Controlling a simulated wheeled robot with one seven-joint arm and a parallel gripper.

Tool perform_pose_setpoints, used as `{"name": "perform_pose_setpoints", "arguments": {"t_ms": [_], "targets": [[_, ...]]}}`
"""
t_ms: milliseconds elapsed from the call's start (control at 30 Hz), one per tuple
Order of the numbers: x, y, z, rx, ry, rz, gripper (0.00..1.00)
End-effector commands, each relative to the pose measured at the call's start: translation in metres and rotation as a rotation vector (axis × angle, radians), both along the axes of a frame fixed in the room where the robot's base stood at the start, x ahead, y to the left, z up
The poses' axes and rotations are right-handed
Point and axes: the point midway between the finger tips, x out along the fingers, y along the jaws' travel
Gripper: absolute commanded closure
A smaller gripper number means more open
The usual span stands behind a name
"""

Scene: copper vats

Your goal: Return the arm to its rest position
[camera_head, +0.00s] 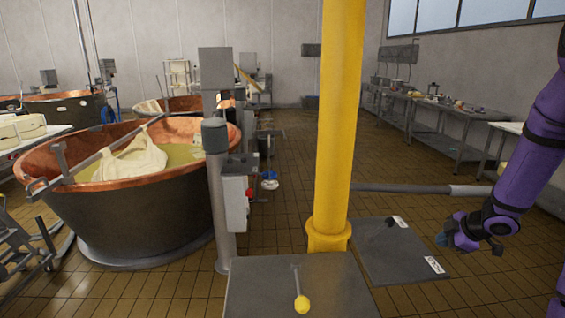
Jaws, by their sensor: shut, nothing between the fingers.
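My purple arm (525,150) enters from the right edge and bends down to a dark wrist. My gripper (443,238) is at its lower end, pointing left, over the right side of the dark flat plate. It is small in the picture and appears shut with nothing held. The rest position itself is not marked anywhere in view.
A yellow column (335,130) rises in the middle. A dark plate (400,262) with white labels lies right of it. A copper vat (150,215) with a white cloth stands left. Steel tables (450,118) line the right wall. Tiled floor between is open.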

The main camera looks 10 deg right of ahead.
Motion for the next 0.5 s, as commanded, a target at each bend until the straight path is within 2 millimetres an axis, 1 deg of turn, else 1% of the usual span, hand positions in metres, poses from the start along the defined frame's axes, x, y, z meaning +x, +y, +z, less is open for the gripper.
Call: {"name": "perform_pose_setpoints", "arguments": {"t_ms": [33,133,200,267,300,367,400,500], "targets": [[0.004,0.002,0.013,-0.024,-0.011,-0.024,1.0],[0.01,0.004,0.045,-0.076,-0.027,-0.109,1.0],[0.012,0.007,0.07,-0.111,-0.041,-0.181,1.0],[0.011,0.01,0.09,-0.134,-0.051,-0.243,1.0],[0.009,0.012,0.104,-0.147,-0.057,-0.285,1.0],[0.006,0.017,0.124,-0.16,-0.068,-0.348,1.0],[0.003,0.021,0.137,-0.166,-0.074,-0.389,1.0],[-0.009,0.032,0.167,-0.171,-0.086,-0.49,1.0]]}}
